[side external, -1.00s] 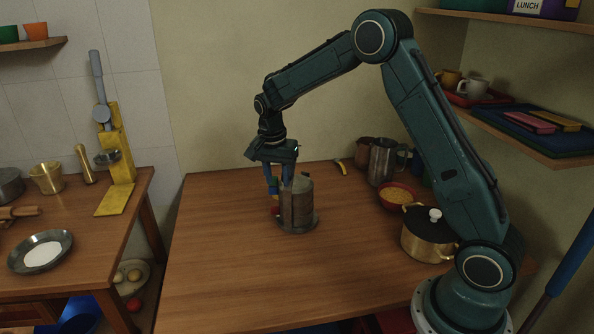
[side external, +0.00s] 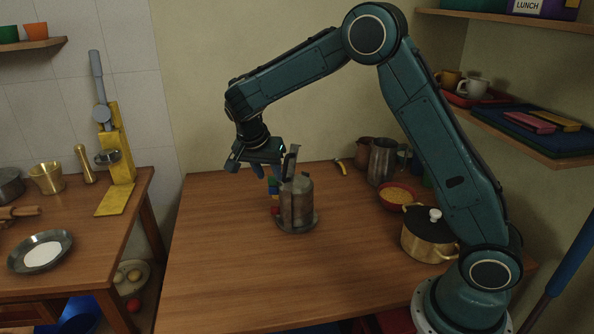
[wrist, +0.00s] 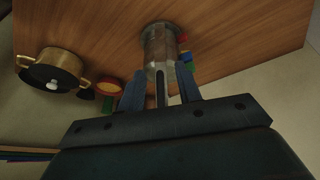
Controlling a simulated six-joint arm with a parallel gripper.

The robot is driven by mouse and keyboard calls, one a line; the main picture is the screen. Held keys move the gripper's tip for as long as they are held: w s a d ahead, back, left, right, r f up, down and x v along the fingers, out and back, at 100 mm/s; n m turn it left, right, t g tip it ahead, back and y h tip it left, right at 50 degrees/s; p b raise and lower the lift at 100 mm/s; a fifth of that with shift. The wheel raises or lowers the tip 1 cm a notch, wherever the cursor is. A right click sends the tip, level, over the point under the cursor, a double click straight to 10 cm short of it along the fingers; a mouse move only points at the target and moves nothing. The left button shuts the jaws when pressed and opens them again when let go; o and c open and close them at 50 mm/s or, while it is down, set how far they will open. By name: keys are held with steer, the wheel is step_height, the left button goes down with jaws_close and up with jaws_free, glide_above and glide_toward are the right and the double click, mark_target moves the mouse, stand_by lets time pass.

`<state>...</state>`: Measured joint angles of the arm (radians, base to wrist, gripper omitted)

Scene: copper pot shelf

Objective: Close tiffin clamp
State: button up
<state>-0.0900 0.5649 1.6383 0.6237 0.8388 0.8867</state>
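The metal tiffin (side external: 298,205) stands upright on a round base on the wooden table. A grey clamp bar (side external: 291,162) rises steeply above its left side. In the wrist view the tiffin (wrist: 160,48) is ahead of the fingers, and the bar (wrist: 161,88) shows between them. My gripper (side external: 267,170) is tilted, just left of the bar and above the tiffin's left side. Its blue fingers (wrist: 159,74) are spread, with visible gaps to the bar. I cannot tell how the bar's lower end meets the tiffin.
Coloured blocks (side external: 274,190) stand close behind the tiffin's left side. A black-lidded brass pot (side external: 428,238), a red bowl (side external: 397,195) and a metal jug (side external: 382,162) are at the right. The table's left and front are clear.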

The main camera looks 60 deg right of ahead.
steer(key=s+d+v, duration=0.1)
steer(key=v, duration=0.8)
steer(key=s+r+n+t+y, duration=0.1)
steer(key=s+r+n, duration=0.1)
steer(key=s, duration=0.4)
steer(key=s+r+n+t+y, duration=0.1)
steer(key=s+r+n, duration=0.2)
steer(key=s, duration=0.3)
steer(key=s+a+r+n+t, duration=0.1)
steer(key=s+r+n, duration=0.2)
steer(key=s, duration=0.3)
steer(key=shift+s+n+t+y, duration=0.3)
steer(key=shift+n+y, duration=0.1)
steer(key=shift+n, duration=0.4)
steer(key=shift+w, duration=0.25)
jaws_close()
steer(key=w+f+n+h, duration=0.1)
steer(key=w+f+n, duration=0.1)
steer(key=w, duration=0.6)
steer(key=w+d+f+n+h, duration=0.1)
steer(key=w+f, duration=0.3)
steer(key=w, duration=0.4)
steer(key=shift+w+n+h, duration=0.3)
steer(key=shift+n+h, duration=0.2)
